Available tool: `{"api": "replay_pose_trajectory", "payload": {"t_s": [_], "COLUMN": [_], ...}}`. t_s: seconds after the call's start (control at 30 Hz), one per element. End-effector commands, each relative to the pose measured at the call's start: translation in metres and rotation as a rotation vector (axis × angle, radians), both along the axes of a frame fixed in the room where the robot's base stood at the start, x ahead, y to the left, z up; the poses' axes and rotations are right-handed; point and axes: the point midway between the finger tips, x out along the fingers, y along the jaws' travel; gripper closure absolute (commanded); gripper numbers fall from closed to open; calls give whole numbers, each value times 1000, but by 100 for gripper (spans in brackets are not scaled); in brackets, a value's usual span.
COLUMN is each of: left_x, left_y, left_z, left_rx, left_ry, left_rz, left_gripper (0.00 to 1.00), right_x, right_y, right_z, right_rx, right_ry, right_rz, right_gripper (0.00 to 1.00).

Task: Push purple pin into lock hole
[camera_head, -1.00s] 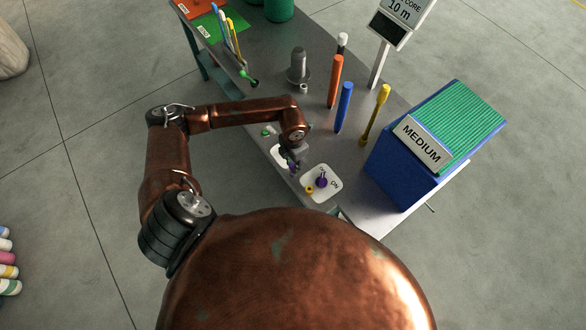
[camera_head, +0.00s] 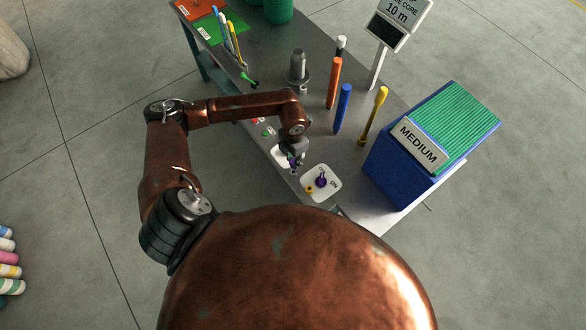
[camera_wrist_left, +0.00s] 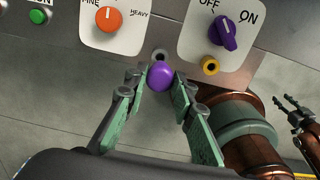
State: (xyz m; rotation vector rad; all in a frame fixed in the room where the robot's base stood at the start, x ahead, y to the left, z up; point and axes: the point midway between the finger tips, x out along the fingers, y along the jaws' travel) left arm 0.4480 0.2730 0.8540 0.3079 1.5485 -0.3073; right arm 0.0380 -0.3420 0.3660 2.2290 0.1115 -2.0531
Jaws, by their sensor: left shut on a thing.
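The purple pin (camera_wrist_left: 160,75) shows its round end between the fingertips of my left gripper (camera_wrist_left: 160,84), which is shut on it. In the head view, my left gripper (camera_head: 293,158) is at the bench's front edge, left of the white plate with the purple knob. A grey metal ring (camera_wrist_left: 160,54), which looks like the lock hole, lies just beyond the pin in the left wrist view. The pin partly covers it, and I cannot tell whether they touch. My right gripper (camera_wrist_left: 288,103) appears at the right of the left wrist view, empty, its fingers apart.
A purple OFF/ON knob (camera_wrist_left: 226,34) and a yellow ring (camera_wrist_left: 209,66) are right of the pin. An orange dial (camera_wrist_left: 108,19) and green button (camera_wrist_left: 38,16) are left. A blue box (camera_head: 405,165) and upright coloured rods stand on the bench (camera_head: 385,215).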

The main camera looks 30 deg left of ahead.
Motion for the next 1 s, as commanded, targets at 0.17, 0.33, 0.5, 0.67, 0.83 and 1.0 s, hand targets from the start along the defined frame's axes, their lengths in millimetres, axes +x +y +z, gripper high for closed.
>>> {"api": "replay_pose_trajectory", "payload": {"t_s": [0.17, 0.33, 0.5, 0.67, 0.83, 1.0], "left_x": [0, 0, 0, 0, 0, 0], "left_y": [0, 0, 0, 0, 0, 0], "left_z": [-1, -1, 5, 17, 30, 40], "left_rx": [0, -1, 0, 0, -1, -1], "left_ry": [0, 0, 0, -1, -1, -1], "left_rz": [0, 0, 0, 0, 0, 0], "left_gripper": [100, 100, 100, 100, 100, 100], "right_x": [0, 0, 1, 2, 3, 3], "right_y": [0, 0, 0, 1, 2, 3], "right_z": [0, 0, 3, 10, 18, 23], "right_rx": [0, 0, 0, 1, 3, 3], "right_ry": [0, 0, -1, -3, -5, -6], "right_rz": [0, 0, 0, 0, -1, -1], "right_gripper": [60, 60, 60, 60, 60, 60]}}
